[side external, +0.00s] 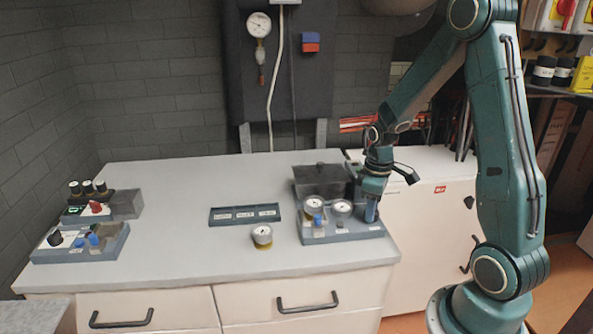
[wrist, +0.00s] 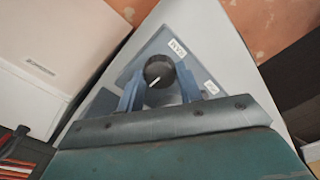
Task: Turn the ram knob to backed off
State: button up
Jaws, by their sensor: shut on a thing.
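The black ram knob (wrist: 158,68) shows in the wrist view, with a white pointer line towards the lower left of that picture. My gripper (wrist: 159,83) has its two blue fingers on either side of the knob and is shut on it. In the side view my gripper (side external: 370,207) points down at the right end of the grey-blue panel (side external: 345,233), and its fingers hide the knob there. Two small white labels (wrist: 177,47) sit beside the knob; their text is too small to read with certainty.
Two round gauges (side external: 313,204) and a blue knob (side external: 318,220) stand on the panel left of my gripper. A dark box (side external: 322,181) is behind. A loose gauge (side external: 262,235) and a labelled tray (side external: 245,214) lie further left.

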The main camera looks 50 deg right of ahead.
jog(key=o, duration=1)
jog(key=shift+r, duration=0.15)
notch_tip(320, 180, up, 14)
jog(key=shift+f, duration=0.2)
jog(key=s+a+r+t, duration=0.2)
jog(key=s+a, duration=0.1)
jog(key=a, duration=0.3)
jog(key=s+a+r+m+t, duration=0.1)
jog(key=s+a+r, duration=0.1)
jog(key=s+a, duration=0.2)
jog(key=s+a+r+m+t, duration=0.1)
jog(key=s+a+r+t, duration=0.1)
jog(key=a, duration=0.6)
jog(key=shift+s+r+t, duration=0.15)
jog(key=shift+s+r, duration=0.15)
jog(key=shift+s, duration=0.35)
jog(key=shift+s+r+t, duration=0.15)
jog(key=shift+s+r, duration=0.1)
jog(key=shift+s, duration=0.35)
